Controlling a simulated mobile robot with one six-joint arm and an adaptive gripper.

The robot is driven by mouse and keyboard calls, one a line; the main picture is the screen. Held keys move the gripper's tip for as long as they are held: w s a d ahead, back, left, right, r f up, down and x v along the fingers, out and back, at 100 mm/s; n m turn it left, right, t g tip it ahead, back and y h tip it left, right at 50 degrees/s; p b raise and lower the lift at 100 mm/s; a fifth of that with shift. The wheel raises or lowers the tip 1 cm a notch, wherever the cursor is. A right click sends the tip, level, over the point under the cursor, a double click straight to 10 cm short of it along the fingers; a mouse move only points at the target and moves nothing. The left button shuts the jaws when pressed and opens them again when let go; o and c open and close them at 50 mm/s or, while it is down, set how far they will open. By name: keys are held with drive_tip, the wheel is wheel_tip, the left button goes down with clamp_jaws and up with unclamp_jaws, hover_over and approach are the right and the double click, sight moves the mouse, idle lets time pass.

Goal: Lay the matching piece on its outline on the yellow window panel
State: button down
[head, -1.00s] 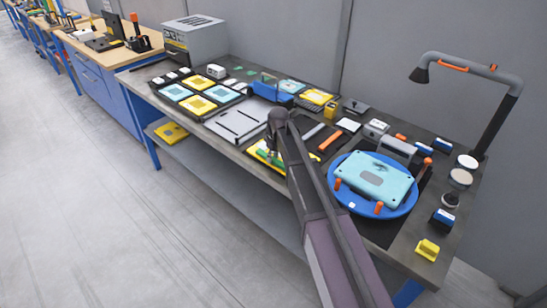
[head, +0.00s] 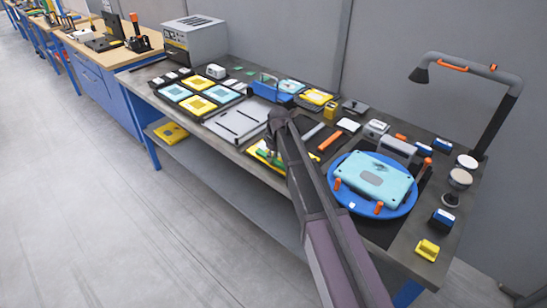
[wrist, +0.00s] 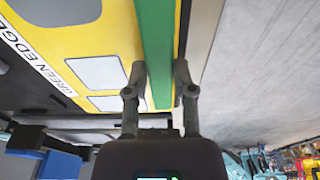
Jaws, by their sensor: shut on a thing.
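My gripper (wrist: 158,80) is shut on a long green bar (wrist: 157,35), which runs away from the fingers in the wrist view. The bar lies over or just above the yellow window panel (wrist: 118,25), near its right edge in that view. Whether it touches the panel I cannot tell. The panel has pale grey window shapes and the printed words "GREEN EDGE". The outline under the bar is hidden. In the head view the yellow panel (head: 258,155) shows at the front bench edge, partly behind my arm, with a bit of green beside it.
A blue round turntable (head: 402,209) with a light-blue case (head: 375,180) stands right of my arm. A grey tray (head: 236,122) lies to the left, with yellow and blue panels beyond. A lamp (head: 470,62) rises at the right. Open floor lies in front of the bench.

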sight(273, 158)
drive_tip(key=shift+f, duration=0.15)
idle(0.5)
drive_tip(key=shift+c, duration=1.9)
unclamp_jaws()
drive_tip(key=shift+r, duration=0.2)
drive_tip(key=shift+r+p, duration=2.8)
drive_tip(key=shift+p, duration=0.05)
drive_tip(key=s+d+m+g+h, duration=0.1)
drive_tip(key=s+d+m, duration=0.9)
drive_tip(key=s+d, duration=1.3)
drive_tip(key=s, duration=0.2)
drive_tip(key=shift+s, duration=0.35)
drive_tip(key=shift+f, duration=0.1)
